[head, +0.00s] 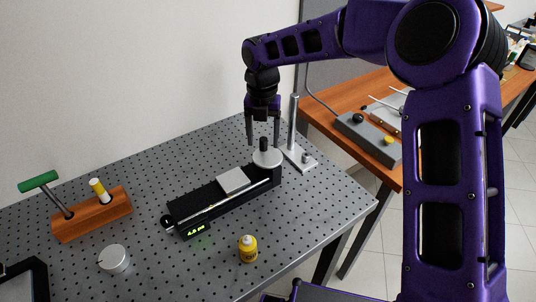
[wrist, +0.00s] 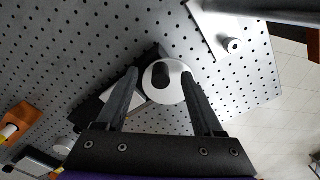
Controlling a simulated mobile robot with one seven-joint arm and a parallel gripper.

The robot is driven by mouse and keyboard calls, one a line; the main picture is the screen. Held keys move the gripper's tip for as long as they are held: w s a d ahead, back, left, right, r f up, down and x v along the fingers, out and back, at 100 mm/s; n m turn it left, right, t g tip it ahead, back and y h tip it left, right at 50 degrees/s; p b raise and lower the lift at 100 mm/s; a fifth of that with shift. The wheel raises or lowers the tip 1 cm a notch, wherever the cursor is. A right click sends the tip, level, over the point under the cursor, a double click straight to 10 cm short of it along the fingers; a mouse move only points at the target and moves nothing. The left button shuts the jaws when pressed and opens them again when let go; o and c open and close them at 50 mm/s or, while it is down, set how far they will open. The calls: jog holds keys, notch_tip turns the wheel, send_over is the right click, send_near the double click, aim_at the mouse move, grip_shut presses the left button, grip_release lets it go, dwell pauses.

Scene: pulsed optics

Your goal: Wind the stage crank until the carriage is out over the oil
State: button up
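The black linear stage (head: 190,213) lies on the perforated metal table. Its silver carriage plate (head: 233,180) sits near the middle of the rail. The crank is a silver disc (head: 267,158) with an upright black knob (head: 263,144) at the stage's right end. The yellow oil bottle (head: 248,249) stands upright in front of the stage, apart from it. My gripper (head: 264,140) is open and points down over the crank. In the wrist view, the knob (wrist: 160,75) shows between the fingertips (wrist: 160,83), with gaps on both sides. The carriage (wrist: 122,86) is partly hidden behind a finger.
A silver post on a base plate (head: 297,157) stands close behind and right of the crank. A wooden holder (head: 93,214) with a green-handled tool and a silver puck (head: 113,259) are at left. The stage display (head: 195,229) appears to read 4.0 ps. Clear table surrounds the bottle.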

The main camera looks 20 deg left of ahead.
jog(key=o, duration=0.4)
